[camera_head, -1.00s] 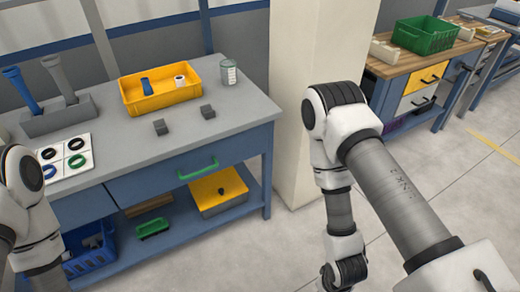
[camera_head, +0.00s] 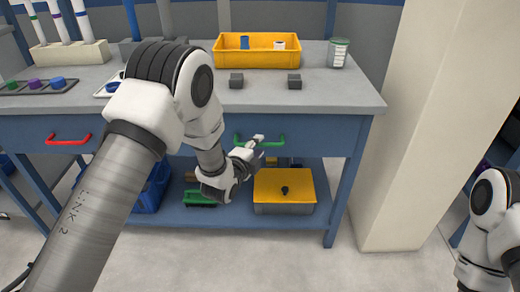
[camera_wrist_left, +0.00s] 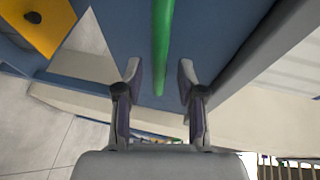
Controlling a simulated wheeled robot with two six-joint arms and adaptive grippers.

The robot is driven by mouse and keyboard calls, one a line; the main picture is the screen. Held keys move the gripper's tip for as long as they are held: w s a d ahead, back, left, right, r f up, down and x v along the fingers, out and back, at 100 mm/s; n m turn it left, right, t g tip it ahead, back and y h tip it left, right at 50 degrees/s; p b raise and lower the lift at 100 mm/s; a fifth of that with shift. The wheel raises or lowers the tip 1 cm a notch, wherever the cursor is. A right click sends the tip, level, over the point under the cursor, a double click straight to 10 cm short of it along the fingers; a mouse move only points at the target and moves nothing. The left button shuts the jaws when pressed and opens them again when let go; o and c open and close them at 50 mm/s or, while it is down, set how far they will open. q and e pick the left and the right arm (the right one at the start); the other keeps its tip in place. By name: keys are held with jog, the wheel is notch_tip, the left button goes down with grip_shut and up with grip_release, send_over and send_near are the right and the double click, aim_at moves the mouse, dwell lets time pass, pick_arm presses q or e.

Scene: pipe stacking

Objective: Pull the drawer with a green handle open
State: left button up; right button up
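The blue drawer front (camera_head: 318,133) is under the grey tabletop and looks flush with the workbench. Its green handle (camera_head: 272,142) runs sideways across the front, partly hidden by my left gripper. My left gripper (camera_head: 256,146) is at the handle's left part, with its fingers pointing at the drawer. In the left wrist view, the green handle (camera_wrist_left: 161,45) shows between the two spread fingers of the left gripper (camera_wrist_left: 159,75), with gaps on both sides. My right gripper is out of view; only part of the right arm shows at the right edge.
Another drawer has a red handle (camera_head: 68,140). A yellow bin (camera_head: 257,58), two small grey blocks and a jar (camera_head: 338,53) stand on the tabletop. Below are a yellow-lidded box (camera_head: 285,188) and a blue crate (camera_head: 150,195). A pale pillar (camera_head: 415,120) stands right; the front floor is clear.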

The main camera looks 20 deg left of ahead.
pick_arm(q)
jog(key=shift+x, duration=1.15)
jog(key=shift+a, duration=0.1)
jog(key=shift+c, duration=0.3)
grip_shut()
jog(key=shift+s+f, duration=0.1)
jog(key=shift+s, duration=0.05)
